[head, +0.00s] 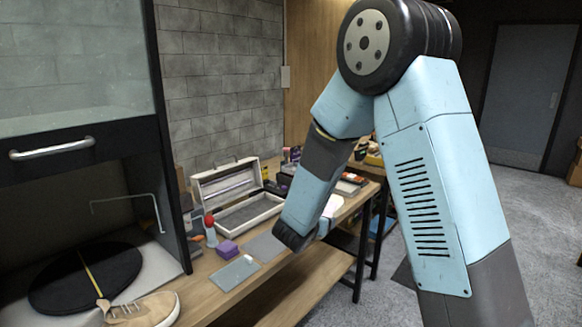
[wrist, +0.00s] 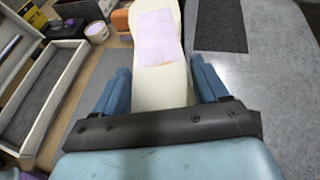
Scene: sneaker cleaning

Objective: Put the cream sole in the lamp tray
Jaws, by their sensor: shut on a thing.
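The cream sole (wrist: 160,88) is a long pale slab with a pinkish patch on its top face. My gripper (wrist: 165,88) is shut on it, with a blue finger on each side, and the sole points away from the wrist. In the head view a pale part of the sole (head: 333,205) shows beside my gripper (head: 318,232); the arm hides most of it. The lamp tray (head: 282,203) appears to be the open white case with a grey floor and raised lid. Its bare floor shows at the left of the wrist view (wrist: 45,100); my gripper is to its right.
A purple block (head: 227,249), a red-topped bottle (head: 210,230) and grey mats (head: 235,273) lie on the bench in front of the case. A tan sneaker (head: 148,310) stands by a black turntable (head: 75,280) in the cabinet at left.

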